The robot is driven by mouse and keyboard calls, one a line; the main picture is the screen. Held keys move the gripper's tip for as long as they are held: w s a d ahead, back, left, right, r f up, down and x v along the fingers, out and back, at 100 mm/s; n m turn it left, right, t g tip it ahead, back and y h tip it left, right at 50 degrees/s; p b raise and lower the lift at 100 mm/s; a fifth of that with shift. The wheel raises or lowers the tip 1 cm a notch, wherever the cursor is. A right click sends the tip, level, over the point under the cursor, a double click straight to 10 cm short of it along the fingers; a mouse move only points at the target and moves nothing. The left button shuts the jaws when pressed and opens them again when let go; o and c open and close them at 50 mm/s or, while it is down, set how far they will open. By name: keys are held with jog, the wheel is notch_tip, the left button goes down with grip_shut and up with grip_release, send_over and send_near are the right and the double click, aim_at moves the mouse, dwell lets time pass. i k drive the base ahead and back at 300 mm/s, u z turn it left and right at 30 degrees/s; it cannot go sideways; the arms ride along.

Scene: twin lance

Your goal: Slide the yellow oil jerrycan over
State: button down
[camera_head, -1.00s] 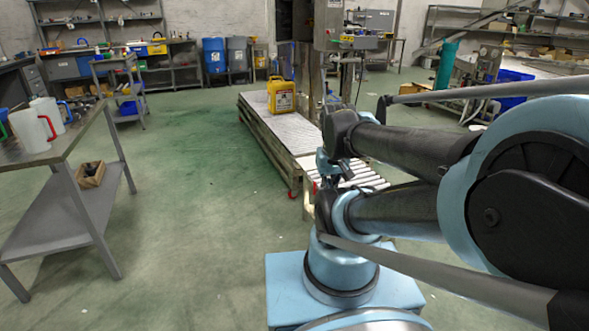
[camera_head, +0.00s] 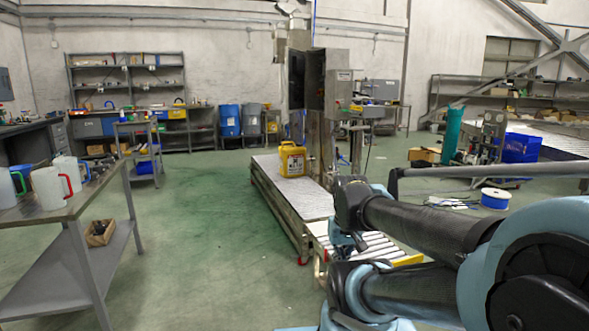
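The yellow jerrycan (camera_head: 292,160) stands upright on the far part of a low grey platform (camera_head: 290,195), beside a metal column. It has a dark label on its front and a handle on top. My arm reaches in from the right, in front of the near end of the platform, well short of the jerrycan. My gripper's fingers cannot be made out; the arm's links cover that area.
A grey table (camera_head: 85,190) with white jugs (camera_head: 50,187) stands at the left, a small box (camera_head: 100,232) on its lower shelf. Rollers (camera_head: 370,246) adjoin the platform's near end. Green floor between table and platform is clear. A blue spool (camera_head: 495,198) lies right.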

aim_at(292, 158)
jog(key=u, duration=0.15)
jog(key=i, duration=0.55)
jog(key=u, duration=0.5)
jog(key=i, duration=1.1)
jog(key=u, duration=0.55)
jog(key=i, duration=3.4)
jog(key=z, duration=0.5)
jog(key=i, duration=1.1)
jog(key=z, duration=0.9)
jog(key=i, duration=1.15)
jog(key=z, duration=0.5)
